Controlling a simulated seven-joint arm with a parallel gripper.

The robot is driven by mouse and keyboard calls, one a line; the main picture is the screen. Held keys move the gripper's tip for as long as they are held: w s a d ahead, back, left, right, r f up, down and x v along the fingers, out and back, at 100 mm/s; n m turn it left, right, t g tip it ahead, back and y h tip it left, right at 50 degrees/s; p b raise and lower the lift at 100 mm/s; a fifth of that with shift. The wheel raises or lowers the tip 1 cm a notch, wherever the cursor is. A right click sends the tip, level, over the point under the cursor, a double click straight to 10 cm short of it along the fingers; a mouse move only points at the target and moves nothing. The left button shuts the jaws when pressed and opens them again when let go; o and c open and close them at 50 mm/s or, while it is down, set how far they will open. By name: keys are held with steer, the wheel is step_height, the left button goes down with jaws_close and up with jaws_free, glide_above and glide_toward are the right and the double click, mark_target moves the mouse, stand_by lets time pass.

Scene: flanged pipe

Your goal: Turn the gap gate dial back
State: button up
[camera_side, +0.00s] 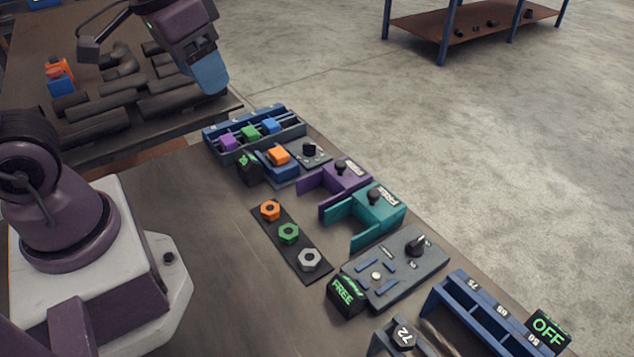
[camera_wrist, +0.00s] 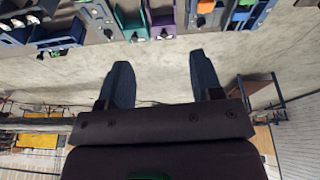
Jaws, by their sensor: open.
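No label reading gap gate is legible, so I cannot tell for certain which dial is meant. A grey panel (camera_side: 425,262) with blue bars carries a black knob (camera_side: 416,246), beside a black box (camera_side: 346,294) showing FREE in green. A teal bracket (camera_side: 382,213) and a purple bracket (camera_side: 348,178) each carry a dark knob and a small label; both also show in the wrist view, teal (camera_wrist: 131,22) and purple (camera_wrist: 162,27). My gripper (camera_side: 210,75) is raised at the upper left, apart from all fixtures. In the wrist view its two fingers (camera_wrist: 160,62) are spread and empty.
A blue rack (camera_side: 490,318), an OFF box (camera_side: 547,330) and a block marked 72 (camera_side: 404,336) stand at the near right. A strip with three nuts (camera_side: 289,234) lies mid-table. A tray of coloured blocks (camera_side: 255,130) and dark pipes (camera_side: 110,100) are farther back.

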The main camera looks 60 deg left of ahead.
steer(key=s+r+t, duration=0.1)
steer(key=s+d+r+t, duration=0.1)
steer(key=s, duration=0.1)
steer(key=shift+r+m, duration=0.25)
steer(key=shift+m, duration=0.05)
steer(key=shift+c, duration=0.2)
steer(key=shift+s+a+r, duration=0.1)
steer(key=shift+r, duration=0.15)
steer(key=c, duration=0.3)
steer(key=shift+a+f, duration=0.2)
steer(key=shift+f, duration=0.15)
steer(key=shift+c, duration=0.3)
steer(key=m+g, duration=0.5)
steer(key=m, duration=0.3)
glide_above(308, 143)
step_height(308, 143, down, 19)
step_height(308, 143, down, 13)
steer(key=shift+r, duration=0.15)
